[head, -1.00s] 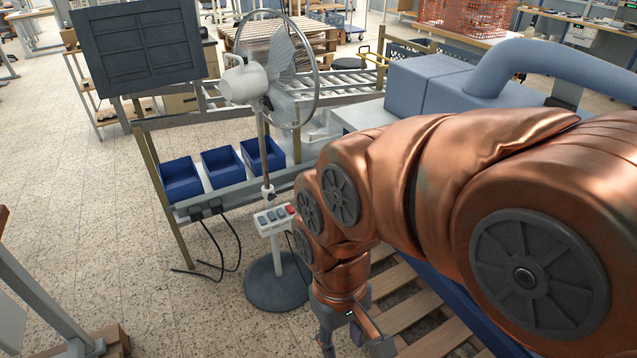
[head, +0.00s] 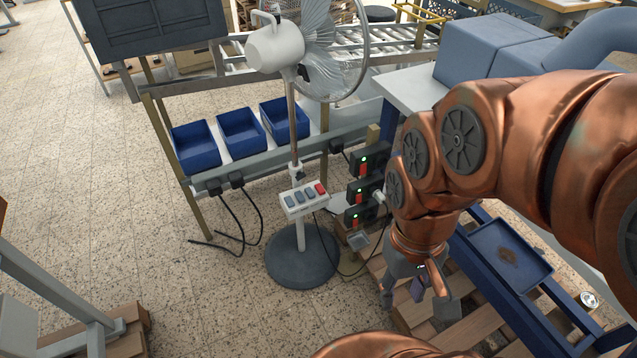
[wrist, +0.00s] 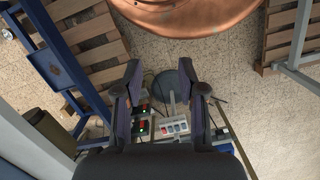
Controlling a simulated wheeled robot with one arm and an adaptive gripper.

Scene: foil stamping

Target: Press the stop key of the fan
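The pedestal fan (head: 276,47) stands on a round dark base (head: 302,258). Its white key box (head: 304,199) sits on the pole and bears several grey keys and one red key (head: 320,188) at the right end. My gripper (head: 418,292) hangs to the right of the key box and lower in the picture, apart from it. In the wrist view my gripper (wrist: 168,92) has its two fingers spread, with nothing between them close by. The key box (wrist: 174,126) and its red key (wrist: 165,130) show beyond the fingers.
Dark boxes with green lights and red switches (head: 366,163) stand right of the fan. Blue bins (head: 241,133) line a rack behind it. Wooden pallets (head: 465,328) and a blue cart (head: 510,250) lie to the right.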

